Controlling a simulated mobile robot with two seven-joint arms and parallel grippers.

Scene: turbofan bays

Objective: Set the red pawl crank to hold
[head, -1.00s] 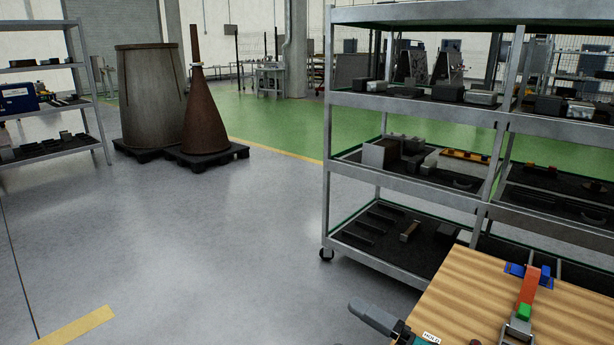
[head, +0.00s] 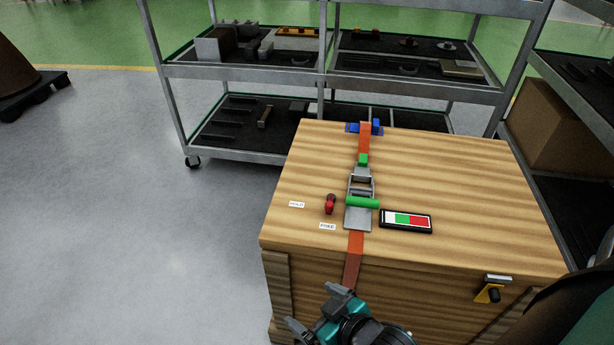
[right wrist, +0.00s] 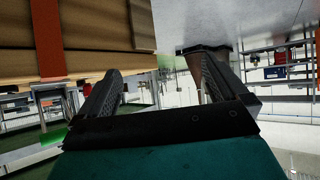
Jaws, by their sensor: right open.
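The red pawl crank (head: 330,204) is small and sits on top of the wooden crate (head: 440,165), just left of the strap ratchet (head: 360,188) with its green handle. A HOLD label (head: 296,205) lies to the crank's left and a FREE label (head: 327,226) just below it. The crank's length runs up and down in the picture, its lower end toward FREE. My right gripper (head: 318,306) is open and empty in front of the crate, below the crank in the picture. In the right wrist view its fingers (right wrist: 155,85) are spread with nothing between. My left gripper is not in view.
An orange strap (head: 355,260) runs over the crate's top and down its front. A panel with white, green and red fields (head: 405,221) lies right of the ratchet. A yellow-and-black fitting (head: 489,292) is on the crate's front.

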